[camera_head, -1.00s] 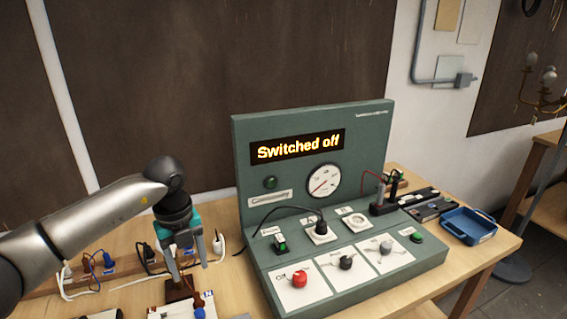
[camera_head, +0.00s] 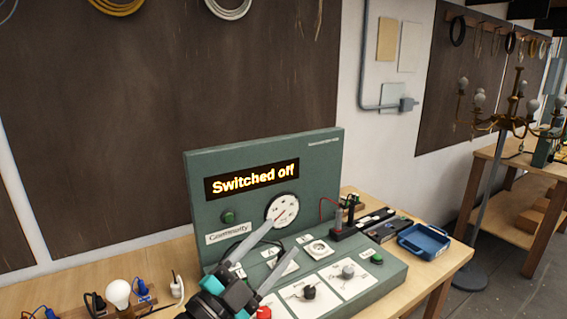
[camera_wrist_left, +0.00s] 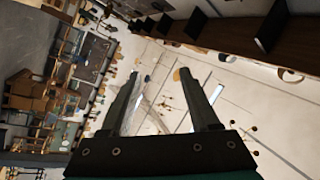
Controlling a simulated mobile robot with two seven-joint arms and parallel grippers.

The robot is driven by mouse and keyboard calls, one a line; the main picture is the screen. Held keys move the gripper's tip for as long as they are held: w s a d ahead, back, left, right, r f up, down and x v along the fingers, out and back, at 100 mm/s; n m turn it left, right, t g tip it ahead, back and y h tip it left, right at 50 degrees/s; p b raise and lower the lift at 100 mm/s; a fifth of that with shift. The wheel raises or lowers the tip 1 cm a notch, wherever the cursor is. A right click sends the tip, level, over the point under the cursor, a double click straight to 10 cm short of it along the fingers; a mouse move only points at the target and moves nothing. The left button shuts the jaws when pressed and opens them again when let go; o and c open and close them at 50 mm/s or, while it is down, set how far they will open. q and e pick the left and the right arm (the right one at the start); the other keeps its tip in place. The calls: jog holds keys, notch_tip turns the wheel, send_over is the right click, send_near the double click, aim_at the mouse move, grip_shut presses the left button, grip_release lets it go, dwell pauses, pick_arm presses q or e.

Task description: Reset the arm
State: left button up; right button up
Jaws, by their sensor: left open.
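My left gripper (camera_head: 284,244) is at the lower middle of the head view, its two pale fingers spread and pointing up and right in front of the green test panel (camera_head: 325,180). It is empty. It also shows in the left wrist view (camera_wrist_left: 160,74), with clear space between its dark fingers. The panel's display (camera_head: 252,180) reads "Switched off". The gripper hides part of the panel's sockets and most of the red knob (camera_head: 264,312). My right gripper is not in view.
A blue tray (camera_head: 424,240) stands on the workbench (camera_head: 462,253) right of the panel. A light bulb (camera_head: 118,293) and plugs stand at the lower left. A chandelier (camera_head: 515,118) is in the right background. The air above the panel is clear.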

pick_arm(q)
jog(key=s+a+f+n+g+y, duration=0.2)
jog(key=s+a+f+n+y, duration=0.1)
jog(key=a+f+n+y, duration=0.45)
jog(key=s+a+f+n+g+y, duration=0.1)
jog(key=s+a+f+n+y, duration=0.2)
jog(key=a+f+n+y, duration=0.45)
jog(key=s+f+n+g+h, duration=0.1)
jog(key=s+f+g, duration=0.45)
jog(key=s, duration=0.35)
jog(key=s+f+g, duration=0.4)
jog(key=s+f, duration=0.2)
jog(key=s, duration=0.3)
jog(key=s+f+g+b, duration=0.1)
jog(key=s+f+b, duration=0.15)
jog(key=f, duration=1.25)
jog(key=s+f+g+b, duration=0.1)
jog(key=f+b, duration=0.3)
jog(key=f, duration=1.1)
jog(key=s+a+f+g+b, duration=0.1)
jog(key=s+f+b, duration=0.5)
jog(key=s+f, duration=0.9)
notch_tip(320, 180, down, 3)
jog(key=shift+a+f, duration=0.15)
jog(key=shift+a, duration=0.4)
